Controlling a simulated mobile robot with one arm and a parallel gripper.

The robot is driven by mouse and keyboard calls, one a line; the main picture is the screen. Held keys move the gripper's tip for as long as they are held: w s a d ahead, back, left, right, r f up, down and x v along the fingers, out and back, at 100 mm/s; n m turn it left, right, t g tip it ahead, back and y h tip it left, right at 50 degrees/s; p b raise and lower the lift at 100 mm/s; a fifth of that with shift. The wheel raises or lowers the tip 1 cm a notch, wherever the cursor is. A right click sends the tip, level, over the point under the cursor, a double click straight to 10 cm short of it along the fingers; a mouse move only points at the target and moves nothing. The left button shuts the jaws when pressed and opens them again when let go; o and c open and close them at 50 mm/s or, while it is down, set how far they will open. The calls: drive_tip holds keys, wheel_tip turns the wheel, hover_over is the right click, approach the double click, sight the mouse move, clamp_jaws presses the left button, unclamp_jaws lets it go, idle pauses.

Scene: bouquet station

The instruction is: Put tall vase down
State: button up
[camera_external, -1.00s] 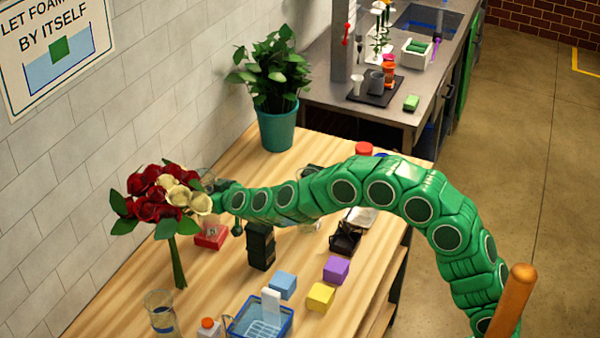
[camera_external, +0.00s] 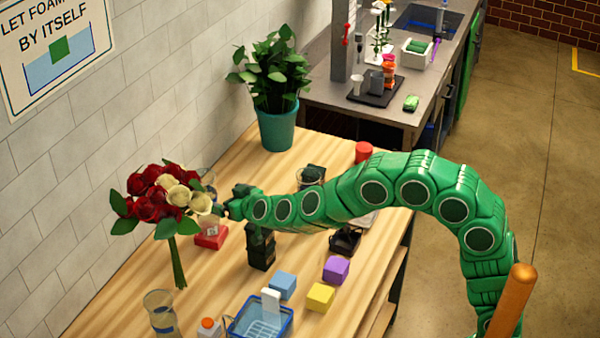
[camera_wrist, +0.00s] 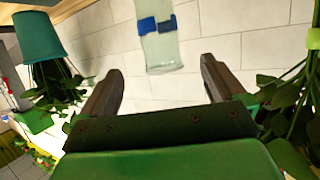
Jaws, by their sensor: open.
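The tall vase is a clear glass cylinder with a blue band. In the wrist view the vase (camera_wrist: 161,48) shows beyond and between my fingertips, running off the top edge. In the external view what looks like the same vase (camera_external: 209,181) stands upright behind the bouquet, by the wall; its lower part is mostly hidden, so its contact with the table cannot be told. My gripper (camera_external: 230,208) is just right of it. In the wrist view my gripper (camera_wrist: 161,65) has its two fingers apart with nothing between them.
The bouquet of red and cream roses (camera_external: 160,200) is close left of my gripper. A red block (camera_external: 211,237) and a black holder (camera_external: 261,248) are below. A glass with a blue band (camera_external: 160,310), blue basket (camera_external: 260,318) and colored cubes stand nearer. A potted plant (camera_external: 277,128) is behind.

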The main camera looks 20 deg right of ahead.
drive_tip(key=s+d+g, duration=0.1)
drive_tip(key=d, duration=0.2)
drive_tip(key=s+d+r+g, duration=0.1)
drive_tip(key=d, duration=0.2)
drive_tip(key=s+d+g+y, duration=0.1)
drive_tip(key=d, duration=0.2)
drive_tip(key=shift+r, duration=0.4)
drive_tip(key=s+d+f+m+g+h, duration=0.2)
drive_tip(key=s+d+g, duration=0.3)
drive_tip(key=s+d, duration=1.4)
drive_tip(key=s+d+f+m+g+h, duration=0.2)
drive_tip(key=s+d+g, duration=0.4)
drive_tip(key=s+d, duration=1.4)
drive_tip(key=shift+d+f+m+g+h, duration=0.3)
drive_tip(key=shift+d+f+h, duration=0.5)
drive_tip(key=shift+d+h, duration=0.4)
